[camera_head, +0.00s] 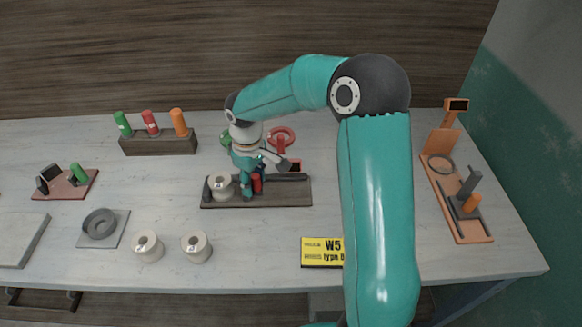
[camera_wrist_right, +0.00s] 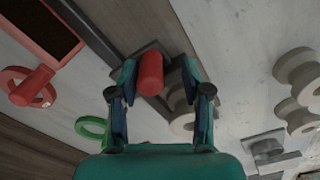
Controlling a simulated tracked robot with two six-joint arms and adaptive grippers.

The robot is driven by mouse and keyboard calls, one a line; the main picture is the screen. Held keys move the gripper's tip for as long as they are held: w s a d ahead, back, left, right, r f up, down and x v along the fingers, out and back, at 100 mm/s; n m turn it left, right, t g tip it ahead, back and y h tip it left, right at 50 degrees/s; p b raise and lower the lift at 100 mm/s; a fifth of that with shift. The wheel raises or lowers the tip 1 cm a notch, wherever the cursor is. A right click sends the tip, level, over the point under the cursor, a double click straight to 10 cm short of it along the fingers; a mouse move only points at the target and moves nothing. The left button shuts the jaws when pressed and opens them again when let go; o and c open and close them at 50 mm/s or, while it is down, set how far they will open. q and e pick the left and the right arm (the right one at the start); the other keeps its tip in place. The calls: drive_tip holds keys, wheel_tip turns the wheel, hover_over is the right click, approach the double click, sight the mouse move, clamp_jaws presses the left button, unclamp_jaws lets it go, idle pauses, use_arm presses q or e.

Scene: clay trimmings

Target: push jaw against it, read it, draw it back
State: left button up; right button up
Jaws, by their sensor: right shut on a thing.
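A dark measuring bench (camera_head: 285,198) lies mid-table, with a rail along it. A cream spool (camera_head: 221,190) stands at its left end, and it shows partly hidden behind a finger in the wrist view (camera_wrist_right: 181,122). My right gripper (camera_head: 250,184) reaches down over the bench just right of the spool. It is shut on the red jaw handle (camera_wrist_right: 150,72), which shows between its fingers. The fingers hide whether the jaw touches the spool. A red-framed dark display (camera_wrist_right: 42,30) stands behind the bench; I see no readable figure on it. My left gripper is not in view.
Two more spools (camera_head: 148,247) stand in front. A rack (camera_head: 160,145) of coloured pegs, a grey ring on a plate (camera_head: 118,238) and an orange gauge stand (camera_head: 463,225) surround the bench.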

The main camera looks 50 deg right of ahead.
drive_tip(key=shift+s+d+f, duration=0.4)
drive_tip(key=shift+f, duration=0.15)
drive_tip(key=o, duration=1.3)
drive_tip(key=shift+w+d+f, duration=0.2)
drive_tip(key=shift+w, duration=0.1)
drive_tip(key=shift+o, duration=1.4)
drive_tip(key=shift+r, duration=0.25)
wheel_tip(320, 180, up, 7)
drive_tip(key=p, duration=0.5)
drive_tip(key=shift+r, duration=0.15)
